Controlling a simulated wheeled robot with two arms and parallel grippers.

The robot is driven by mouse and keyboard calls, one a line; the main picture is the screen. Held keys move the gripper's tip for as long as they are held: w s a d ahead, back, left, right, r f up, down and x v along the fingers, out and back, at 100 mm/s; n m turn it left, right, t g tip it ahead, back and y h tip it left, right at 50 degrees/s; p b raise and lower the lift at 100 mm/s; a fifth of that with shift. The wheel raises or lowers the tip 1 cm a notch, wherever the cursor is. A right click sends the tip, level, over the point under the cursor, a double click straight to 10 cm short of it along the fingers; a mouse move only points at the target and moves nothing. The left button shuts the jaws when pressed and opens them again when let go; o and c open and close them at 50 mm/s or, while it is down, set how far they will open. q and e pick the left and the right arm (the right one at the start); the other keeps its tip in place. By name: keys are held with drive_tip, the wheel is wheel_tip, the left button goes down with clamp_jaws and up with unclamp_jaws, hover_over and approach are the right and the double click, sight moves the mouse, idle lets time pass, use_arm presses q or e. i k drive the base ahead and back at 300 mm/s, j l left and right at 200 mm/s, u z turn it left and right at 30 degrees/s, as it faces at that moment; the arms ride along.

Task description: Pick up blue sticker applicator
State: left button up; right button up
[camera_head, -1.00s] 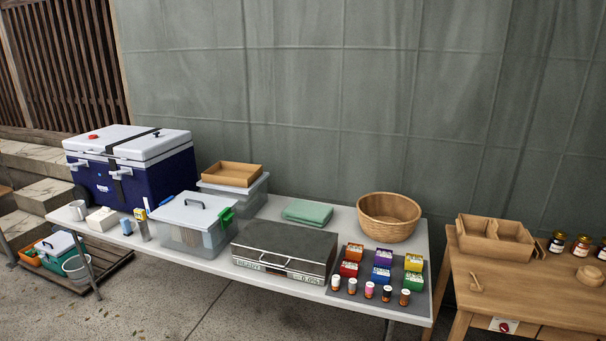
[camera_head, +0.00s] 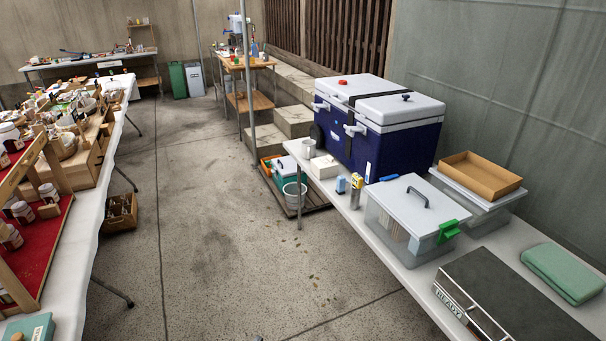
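A small blue item (camera_head: 340,184) stands near the front edge of the white table on the right, beside a grey holder with a yellow top (camera_head: 356,183). It may be the blue sticker applicator, but it is too small to tell. A blue marker-like item (camera_head: 389,177) lies near the clear bin, and a white and blue upright one (camera_head: 368,171) stands near the cooler. Neither of my grippers is in view.
The white table also holds a blue cooler (camera_head: 398,145), a clear lidded bin (camera_head: 402,245), a mug (camera_head: 308,148) and a black-topped case (camera_head: 520,300). Another long table (camera_head: 90,235) stands left. Open concrete floor (camera_head: 210,230) lies between them.

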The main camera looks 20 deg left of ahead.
sight(343, 184)
drive_tip(key=i+j+u, duration=0.15)
drive_tip(key=i+u, duration=0.6)
drive_tip(key=i+j+z, duration=0.8)
drive_tip(key=i+l, duration=0.05)
